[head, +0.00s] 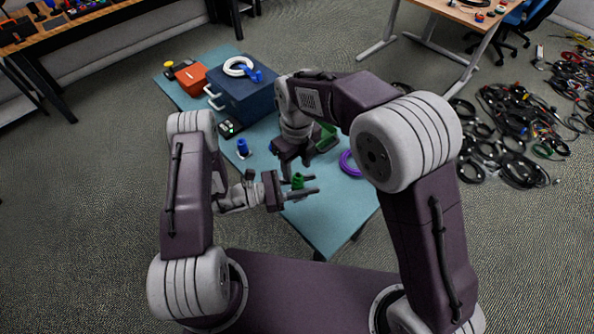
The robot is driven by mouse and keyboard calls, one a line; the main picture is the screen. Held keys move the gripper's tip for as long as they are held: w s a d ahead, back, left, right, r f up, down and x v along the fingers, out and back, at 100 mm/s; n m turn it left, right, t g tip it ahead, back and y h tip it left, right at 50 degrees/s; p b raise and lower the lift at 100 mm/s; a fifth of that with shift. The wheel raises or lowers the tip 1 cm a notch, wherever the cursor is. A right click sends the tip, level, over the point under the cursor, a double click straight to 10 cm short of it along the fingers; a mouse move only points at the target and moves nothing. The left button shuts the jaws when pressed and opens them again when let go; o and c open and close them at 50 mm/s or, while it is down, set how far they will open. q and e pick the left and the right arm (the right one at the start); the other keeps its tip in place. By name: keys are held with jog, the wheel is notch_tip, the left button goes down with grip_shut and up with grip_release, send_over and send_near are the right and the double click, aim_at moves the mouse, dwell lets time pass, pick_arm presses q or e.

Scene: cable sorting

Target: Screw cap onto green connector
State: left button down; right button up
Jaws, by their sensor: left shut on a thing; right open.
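A small green connector (298,181) stands upright between the fingers of my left gripper (302,189). That gripper is shut on it near the front edge of the teal table (322,216). My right gripper (289,168) is open and points down just above and behind the green connector. I cannot make out a separate cap; if one is there, it is too small or hidden by my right gripper. Another green object (327,137) lies behind my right wrist, partly hidden.
A blue case (247,99) with a white coiled cable (238,66) on top stands at the back, near an orange box (190,78). A blue connector (242,147) stands left; a purple coil (348,163) lies right. Cables cover the floor at right.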

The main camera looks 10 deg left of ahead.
jog(key=shift+r, duration=0.6)
jog(key=shift+c, duration=0.5)
